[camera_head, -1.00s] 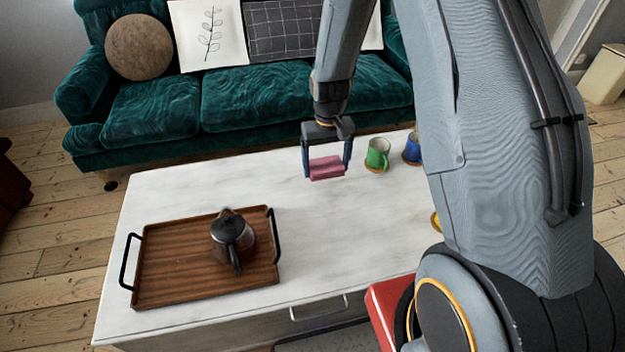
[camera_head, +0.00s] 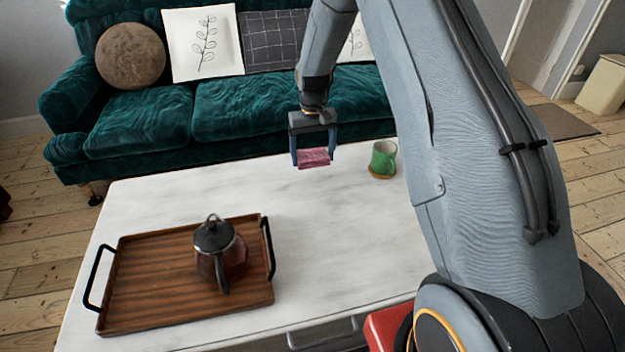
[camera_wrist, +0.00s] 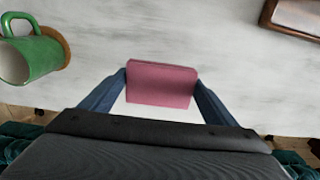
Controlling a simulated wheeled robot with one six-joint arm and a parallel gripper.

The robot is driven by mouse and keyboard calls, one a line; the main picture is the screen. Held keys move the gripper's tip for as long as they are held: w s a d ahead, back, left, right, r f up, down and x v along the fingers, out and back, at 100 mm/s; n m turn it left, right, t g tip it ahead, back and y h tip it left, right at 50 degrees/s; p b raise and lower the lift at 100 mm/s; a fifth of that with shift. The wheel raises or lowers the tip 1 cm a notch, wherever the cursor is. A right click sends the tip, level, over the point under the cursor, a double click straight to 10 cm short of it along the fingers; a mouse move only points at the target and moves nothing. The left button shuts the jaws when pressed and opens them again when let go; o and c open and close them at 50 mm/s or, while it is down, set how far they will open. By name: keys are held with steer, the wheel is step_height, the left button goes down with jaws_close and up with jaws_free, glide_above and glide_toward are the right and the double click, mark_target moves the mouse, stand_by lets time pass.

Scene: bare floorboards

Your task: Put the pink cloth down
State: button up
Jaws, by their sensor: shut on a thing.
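The pink cloth (camera_head: 314,158) is a small folded block between the fingers of my gripper (camera_head: 313,155). My gripper is shut on it, over the back part of the white table (camera_head: 330,225). In the wrist view the cloth (camera_wrist: 161,84) sits between the two blue fingers of my gripper (camera_wrist: 161,88), with the pale tabletop (camera_wrist: 190,30) behind it. I cannot tell exactly how high the cloth is above the table.
A green mug (camera_head: 384,158) on a round coaster stands right of my gripper. A wooden tray (camera_head: 150,290) with black handles holds a dark teapot (camera_head: 220,255) at the front left. The tabletop between them is clear. A teal sofa (camera_head: 240,110) stands behind the table.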

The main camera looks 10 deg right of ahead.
mark_target(313, 155)
step_height(313, 155, down, 8)
steer(key=shift+f, duration=0.15)
stand_by(0.4)
steer(key=o, duration=1)
steer(key=shift+f, duration=0.1)
step_height(313, 155, up, 12)
steer(key=s+a+r, duration=0.2)
steer(key=s+r, duration=0.5)
steer(key=s, duration=0.2)
steer(key=s+a+r, duration=0.3)
steer(key=s+r, duration=0.4)
steer(key=s, duration=0.1)
steer(key=shift+n+y, duration=0.3)
steer(key=shift+n, duration=0.5)
steer(key=s+r, duration=0.1)
steer(key=s, duration=0.5)
steer(key=s+r, duration=0.1)
steer(key=s, duration=0.6)
steer(key=s+a+r, duration=0.1)
steer(key=s, duration=0.6)
steer(key=shift+s+r, duration=0.1)
steer(key=shift+r, duration=0.1)
